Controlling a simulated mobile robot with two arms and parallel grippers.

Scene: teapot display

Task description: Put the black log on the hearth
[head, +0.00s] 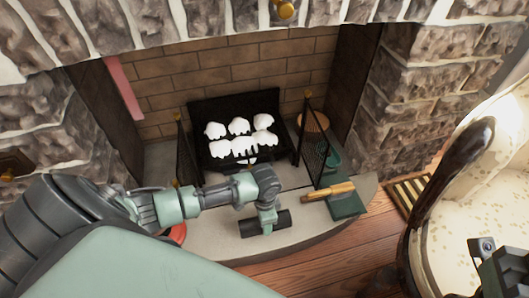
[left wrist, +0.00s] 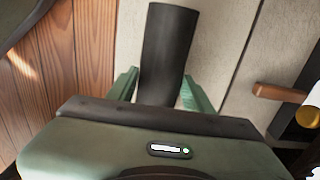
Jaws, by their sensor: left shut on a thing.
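The black log (head: 279,218) is a short dark cylinder over the front of the pale stone hearth (head: 215,248). My left gripper (head: 266,225) reaches it from above and is shut on it. In the left wrist view the black log (left wrist: 168,50) stands out between the two green fingers of the left gripper (left wrist: 160,90), with the pale hearth (left wrist: 222,50) and the wood floor beside it. I cannot tell whether the log touches the hearth. In the head view, part of my right arm shows at the lower right edge; its fingers are not visible.
A wooden-handled tool (head: 328,192) lies on a green item (head: 347,206) to the right. A patterned armchair (head: 480,190) stands at the right. The wood floor is in front.

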